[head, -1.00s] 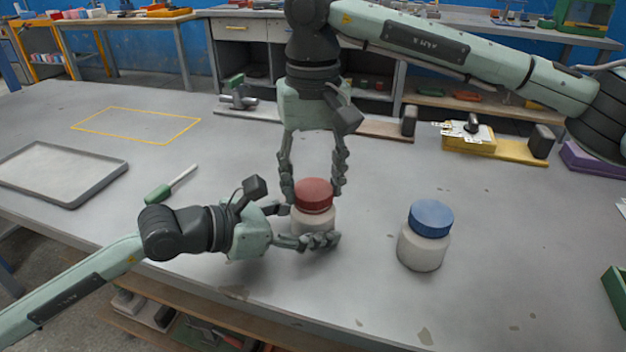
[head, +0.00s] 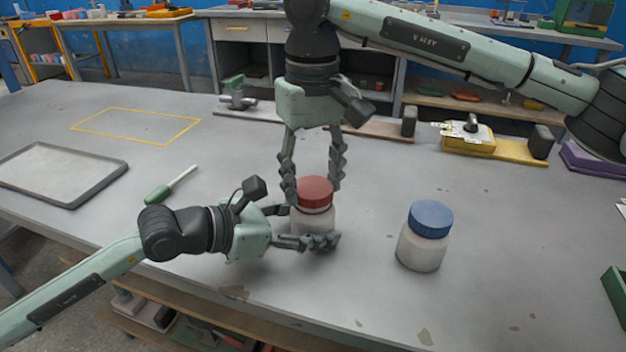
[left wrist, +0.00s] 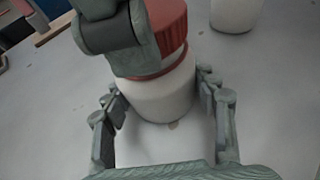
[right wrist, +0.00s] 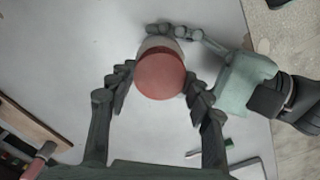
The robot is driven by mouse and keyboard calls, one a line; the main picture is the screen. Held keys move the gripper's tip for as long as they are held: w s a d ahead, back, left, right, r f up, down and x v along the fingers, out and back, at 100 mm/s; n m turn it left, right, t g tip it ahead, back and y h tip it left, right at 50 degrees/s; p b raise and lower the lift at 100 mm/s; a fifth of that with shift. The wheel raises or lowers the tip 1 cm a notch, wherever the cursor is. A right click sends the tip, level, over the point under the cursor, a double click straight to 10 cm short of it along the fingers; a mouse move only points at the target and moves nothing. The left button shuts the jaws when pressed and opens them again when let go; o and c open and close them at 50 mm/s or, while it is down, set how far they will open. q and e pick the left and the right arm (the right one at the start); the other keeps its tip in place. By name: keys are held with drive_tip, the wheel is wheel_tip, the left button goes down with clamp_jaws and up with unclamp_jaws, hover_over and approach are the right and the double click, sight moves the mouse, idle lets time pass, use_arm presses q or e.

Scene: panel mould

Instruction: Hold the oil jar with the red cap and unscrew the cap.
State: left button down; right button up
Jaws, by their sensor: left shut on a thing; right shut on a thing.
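The oil jar (head: 313,220) is white with a red cap (head: 314,190) and stands upright on the grey table. My left gripper (head: 308,241) is shut around the jar's body from the left, low near the table. My right gripper (head: 314,183) points down from above and is shut on the cap, one finger on each side. In the left wrist view, a pale band of neck shows between the cap (left wrist: 167,22) and a thin red ring (left wrist: 168,68). In the right wrist view, the cap's round top (right wrist: 160,75) lies between the fingers.
A second white jar with a blue cap (head: 430,219) stands to the right. A green-handled screwdriver (head: 160,193) and a grey tray (head: 112,172) lie to the left. A yellow outlined rectangle (head: 136,125) marks bare table behind them.

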sight(313, 187)
drive_tip(key=shift+r, duration=0.9)
drive_tip(key=shift+r, duration=2)
use_arm(q)
drive_tip(key=shift+c, duration=2.1)
unclamp_jaws()
